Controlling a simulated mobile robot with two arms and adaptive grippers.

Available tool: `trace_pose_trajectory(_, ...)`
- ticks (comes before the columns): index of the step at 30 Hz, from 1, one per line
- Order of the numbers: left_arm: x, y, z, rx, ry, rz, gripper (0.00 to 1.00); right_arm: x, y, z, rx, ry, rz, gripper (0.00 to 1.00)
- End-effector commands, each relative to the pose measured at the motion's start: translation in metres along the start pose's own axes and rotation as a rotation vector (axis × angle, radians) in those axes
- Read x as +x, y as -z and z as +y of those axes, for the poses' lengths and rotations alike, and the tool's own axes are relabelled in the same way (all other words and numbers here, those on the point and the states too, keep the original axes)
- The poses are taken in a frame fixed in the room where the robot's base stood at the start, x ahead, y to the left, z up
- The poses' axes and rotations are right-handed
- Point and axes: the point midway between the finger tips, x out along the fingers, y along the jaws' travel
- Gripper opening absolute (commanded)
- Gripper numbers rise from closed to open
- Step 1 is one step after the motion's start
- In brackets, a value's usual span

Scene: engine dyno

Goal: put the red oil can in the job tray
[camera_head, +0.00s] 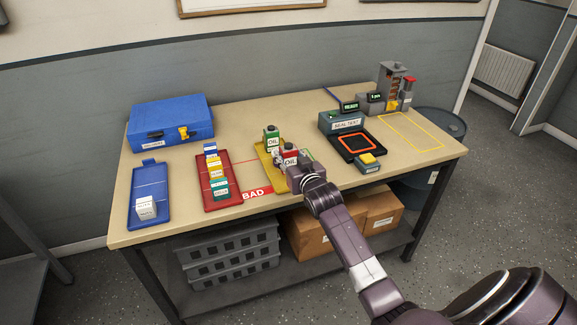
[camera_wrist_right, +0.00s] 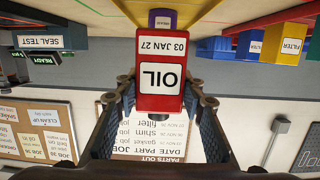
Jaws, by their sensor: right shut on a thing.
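The red oil can (camera_head: 290,155), labelled OIL, is between the fingers of my right gripper (camera_head: 292,163). In the right wrist view the red can (camera_wrist_right: 160,48) reads OIL and 03 JAN 27, and the fingers (camera_wrist_right: 160,103) close on its cap end. In the head view it shows at the yellow tray (camera_head: 267,163); I cannot tell whether it touches the tray. A green oil can (camera_head: 271,141) stands at that tray's back. No tray is readably marked as the job tray. My left gripper is not in view.
A blue tray (camera_head: 148,180) holds a white box (camera_head: 145,207). A blue case (camera_head: 171,124) stands at the back left. The seal test unit (camera_head: 343,122) is to the right. A yellow-outlined area (camera_head: 412,133) is clear.

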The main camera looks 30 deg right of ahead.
Motion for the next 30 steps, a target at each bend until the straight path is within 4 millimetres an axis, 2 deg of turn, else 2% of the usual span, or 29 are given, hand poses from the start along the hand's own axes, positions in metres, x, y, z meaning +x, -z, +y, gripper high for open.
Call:
trace_pose_trajectory(3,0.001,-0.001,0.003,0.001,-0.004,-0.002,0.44,0.004,-0.019,0.0,0.0,-0.001,-0.003,0.07)
trace_pose_trajectory(7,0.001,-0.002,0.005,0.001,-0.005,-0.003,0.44,0.007,-0.035,0.0,0.001,-0.001,-0.002,0.07)
trace_pose_trajectory(20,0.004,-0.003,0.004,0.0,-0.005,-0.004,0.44,0.008,-0.042,0.0,0.0,0.0,0.0,0.07)
trace_pose_trajectory(21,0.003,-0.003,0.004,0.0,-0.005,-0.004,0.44,0.008,-0.043,0.0,0.0,0.0,-0.002,0.39)
trace_pose_trajectory(25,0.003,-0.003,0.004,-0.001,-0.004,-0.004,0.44,0.008,-0.042,0.0,0.0,0.0,-0.002,0.53)
trace_pose_trajectory(30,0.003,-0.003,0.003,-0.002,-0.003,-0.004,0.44,0.008,-0.042,0.0,0.0,0.0,-0.002,0.54)
